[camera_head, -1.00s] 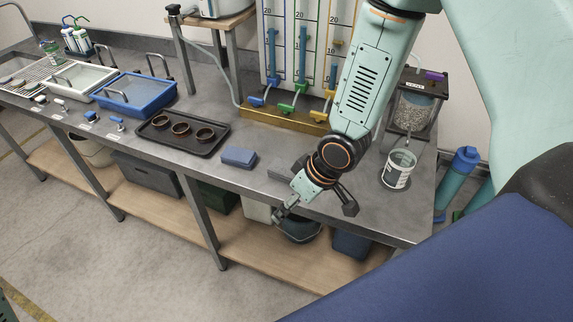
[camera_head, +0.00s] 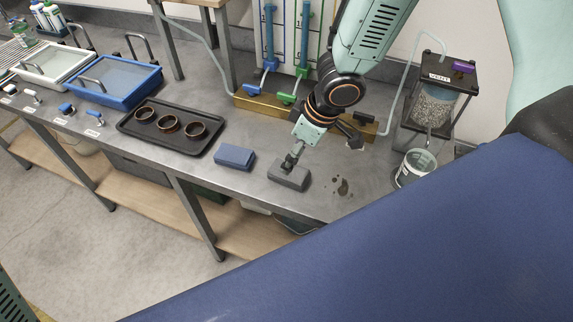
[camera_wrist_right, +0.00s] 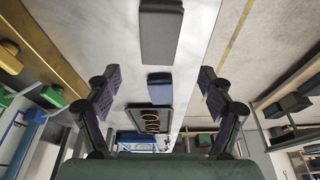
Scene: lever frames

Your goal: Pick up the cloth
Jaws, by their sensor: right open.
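A flat blue pad (camera_head: 235,157), perhaps a folded cloth, lies on the grey bench; the right wrist view shows it too (camera_wrist_right: 159,84). A dark grey, folded-looking block (camera_head: 289,175) lies to its right and also shows in the right wrist view (camera_wrist_right: 161,31). I cannot tell for sure which is the cloth. My right gripper (camera_head: 322,148) is open and empty, its fingers spread, above and beside the grey block; one finger overlaps it in the head view. Both fingers (camera_wrist_right: 162,84) are wide apart in the right wrist view. My left gripper is not in view.
A black tray (camera_head: 184,146) with three brown rings lies left of the blue pad. Dark wet spots (camera_head: 341,186) lie right of the grey block. A white bucket (camera_head: 416,167) stands at the right. A brass manifold (camera_head: 247,104) with valves runs along the back.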

